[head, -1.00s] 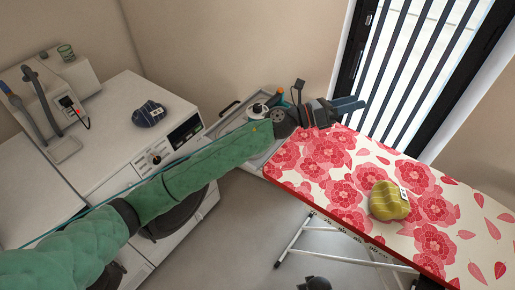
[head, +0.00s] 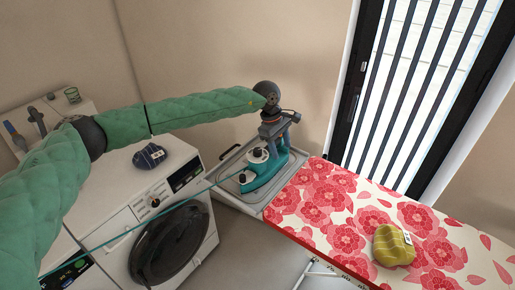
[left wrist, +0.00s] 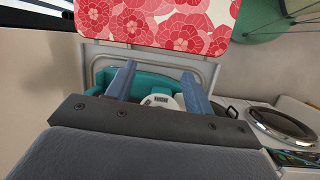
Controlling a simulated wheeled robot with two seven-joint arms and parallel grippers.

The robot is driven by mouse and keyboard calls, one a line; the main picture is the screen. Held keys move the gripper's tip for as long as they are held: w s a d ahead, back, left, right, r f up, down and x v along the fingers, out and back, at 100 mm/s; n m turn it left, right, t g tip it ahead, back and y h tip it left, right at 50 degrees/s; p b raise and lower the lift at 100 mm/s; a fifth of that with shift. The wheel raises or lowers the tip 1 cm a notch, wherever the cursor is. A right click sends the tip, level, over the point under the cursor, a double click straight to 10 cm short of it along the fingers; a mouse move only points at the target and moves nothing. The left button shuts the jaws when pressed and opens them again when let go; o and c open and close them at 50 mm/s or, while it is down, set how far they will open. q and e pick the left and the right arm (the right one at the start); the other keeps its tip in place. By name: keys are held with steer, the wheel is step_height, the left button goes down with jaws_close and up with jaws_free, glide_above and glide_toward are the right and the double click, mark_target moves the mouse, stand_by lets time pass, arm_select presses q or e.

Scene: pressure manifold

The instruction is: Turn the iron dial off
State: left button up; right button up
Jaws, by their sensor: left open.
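The teal iron (head: 268,173) sits on a metal tray at the left end of the ironing board. Its white dial (head: 258,155) with a dark centre is on top. My left gripper (head: 280,146) points down just above the iron, with its fingers at the right of the dial. In the left wrist view the fingers are apart, with the teal iron body (left wrist: 150,84) behind them. The white dial (left wrist: 160,101) shows low between them, partly hidden by the gripper body. I cannot tell whether a finger touches the iron. My right gripper is out of view.
The metal tray (head: 228,166) adjoins the floral ironing board (head: 330,205), which bears a folded yellow cloth (head: 392,246). A white washing machine (head: 205,222) stands left, with a folded blue cloth (head: 149,156) on top. A barred glass door (head: 420,95) is at the right.

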mark_target(257, 149)
arm_select(q)
steer(key=w+a+r+y, duration=0.1)
steer(key=a, duration=0.1)
steer(key=w+a+r+y, duration=0.1)
steer(key=w+a, duration=0.1)
steer(key=a, duration=0.1)
steer(key=w+a+t+y, duration=0.1)
steer(key=w+a, duration=0.1)
steer(key=shift+a+r, duration=0.35)
steer(key=shift+r, duration=0.05)
steer(key=shift+w+a+f, duration=0.1)
step_height(257, 149, down, 8)
steer(key=p, duration=0.4)
steer(key=shift+r, duration=0.2)
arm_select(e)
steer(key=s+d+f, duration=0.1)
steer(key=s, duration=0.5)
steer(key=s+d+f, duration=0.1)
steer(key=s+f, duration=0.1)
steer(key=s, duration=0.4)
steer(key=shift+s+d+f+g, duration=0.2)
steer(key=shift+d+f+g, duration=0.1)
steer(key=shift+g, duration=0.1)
arm_select(q)
steer(key=c, duration=1)
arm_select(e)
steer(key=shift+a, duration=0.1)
